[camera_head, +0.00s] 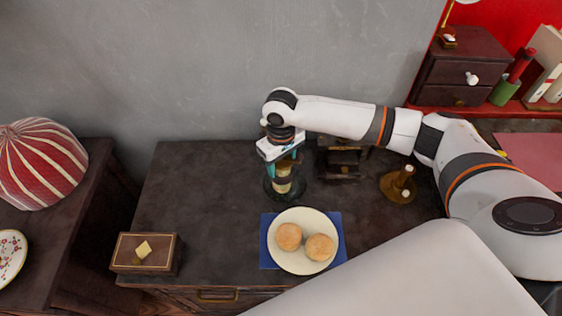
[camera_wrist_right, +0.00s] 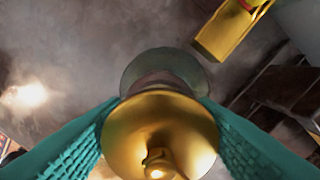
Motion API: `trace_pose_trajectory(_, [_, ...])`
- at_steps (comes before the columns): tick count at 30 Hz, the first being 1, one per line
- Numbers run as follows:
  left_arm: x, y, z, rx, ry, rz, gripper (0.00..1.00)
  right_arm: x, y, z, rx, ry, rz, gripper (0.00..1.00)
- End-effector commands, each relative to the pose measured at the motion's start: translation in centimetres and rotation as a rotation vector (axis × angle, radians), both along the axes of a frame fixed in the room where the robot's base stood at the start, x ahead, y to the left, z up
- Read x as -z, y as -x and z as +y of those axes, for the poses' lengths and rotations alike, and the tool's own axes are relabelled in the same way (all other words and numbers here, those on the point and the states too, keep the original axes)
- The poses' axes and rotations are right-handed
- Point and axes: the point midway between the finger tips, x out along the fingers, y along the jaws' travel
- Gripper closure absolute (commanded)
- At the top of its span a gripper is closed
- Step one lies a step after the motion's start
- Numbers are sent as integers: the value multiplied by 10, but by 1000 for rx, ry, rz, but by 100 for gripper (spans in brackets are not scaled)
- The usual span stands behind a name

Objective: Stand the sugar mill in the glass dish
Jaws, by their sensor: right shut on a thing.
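The sugar mill (camera_head: 283,184) has a gold top and a pale and dark banded body. My right gripper (camera_head: 284,168) is shut on its upper part and holds it upright. In the right wrist view the mill's round gold top (camera_wrist_right: 160,128) sits between the teal fingers. The dark, see-through glass dish (camera_head: 270,194) is at the mill's lower end, and the mill overlaps it in the head view. I cannot tell whether the mill's base touches the dish floor. The left gripper is out of view.
A cream plate (camera_head: 305,262) with two buns lies on a blue napkin (camera_head: 267,246) in front. A wooden box (camera_head: 145,254) is at front left.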

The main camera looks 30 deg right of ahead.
Motion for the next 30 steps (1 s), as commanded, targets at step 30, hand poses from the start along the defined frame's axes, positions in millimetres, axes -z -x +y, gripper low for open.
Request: trace_pose_trajectory(30, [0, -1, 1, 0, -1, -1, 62, -97, 0, 1, -1, -3, -2, 25])
